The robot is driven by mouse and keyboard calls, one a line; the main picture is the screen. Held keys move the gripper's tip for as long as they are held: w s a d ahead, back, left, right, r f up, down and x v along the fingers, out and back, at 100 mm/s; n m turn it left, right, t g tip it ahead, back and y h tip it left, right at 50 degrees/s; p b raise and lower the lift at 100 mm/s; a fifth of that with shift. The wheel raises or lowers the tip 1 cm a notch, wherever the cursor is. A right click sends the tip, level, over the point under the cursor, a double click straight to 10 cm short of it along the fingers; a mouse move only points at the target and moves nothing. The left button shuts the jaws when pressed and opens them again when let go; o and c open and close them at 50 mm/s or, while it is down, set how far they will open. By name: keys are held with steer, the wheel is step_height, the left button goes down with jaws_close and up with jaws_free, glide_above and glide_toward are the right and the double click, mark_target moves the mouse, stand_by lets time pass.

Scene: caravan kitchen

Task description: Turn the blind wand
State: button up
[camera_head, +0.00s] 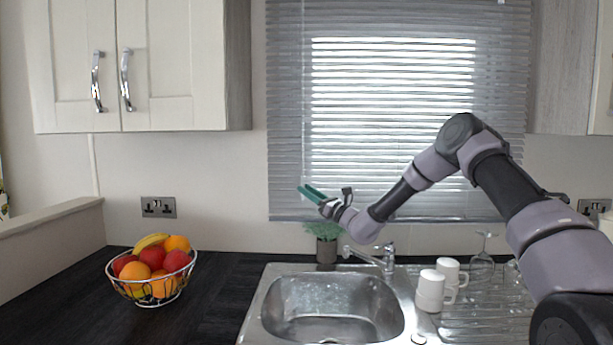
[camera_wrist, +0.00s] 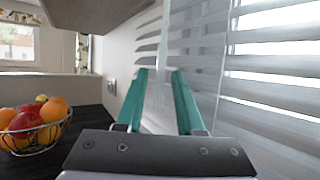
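The grey slatted blind (camera_head: 400,20) hangs over the window at the back, and its slats fill the right of the wrist view (camera_wrist: 275,110). A clear, pale upright strip (camera_wrist: 192,50) runs down behind the fingers in the wrist view. It may be the blind wand, but I cannot tell it surely from the blind's edge. My gripper (camera_head: 304,188) is in front of the blind's lower left part. Its two teal fingers (camera_wrist: 160,72) point forward and stand apart, with no object clearly held between them. I cannot tell whether they touch the blind.
A steel sink (camera_head: 330,300) with a tap (camera_head: 388,258) lies below my arm. A potted plant (camera_head: 326,248) stands just below my gripper. White mugs (camera_head: 430,290) and glasses stand at right. A wire fruit bowl (camera_head: 152,285) is on the left counter, under a wall cupboard (camera_head: 160,65).

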steer(key=s+d+f+m+t+h, duration=0.2)
steer(key=s+t+h, duration=0.1)
steer(key=s+t, duration=0.15)
steer(key=s+d+f+m+t+h, duration=0.2)
steer(key=s+d+m+t+h, duration=0.1)
steer(key=s+h, duration=0.15)
steer(key=s+a+r+n+g+y, duration=0.4)
steer(key=s+r+n+g+y, duration=0.6)
steer(key=r+n+g, duration=0.15)
steer(key=s+d+r+n+g+h, duration=0.1)
steer(key=s+r+n+g+h, duration=0.2)
steer(key=s+n+g, duration=0.5)
steer(key=shift+s+d+r+n+g, duration=0.2)
steer(key=shift+s+n+g, duration=0.4)
steer(key=shift+s, duration=1.4)
steer(key=shift+h, duration=0.25)
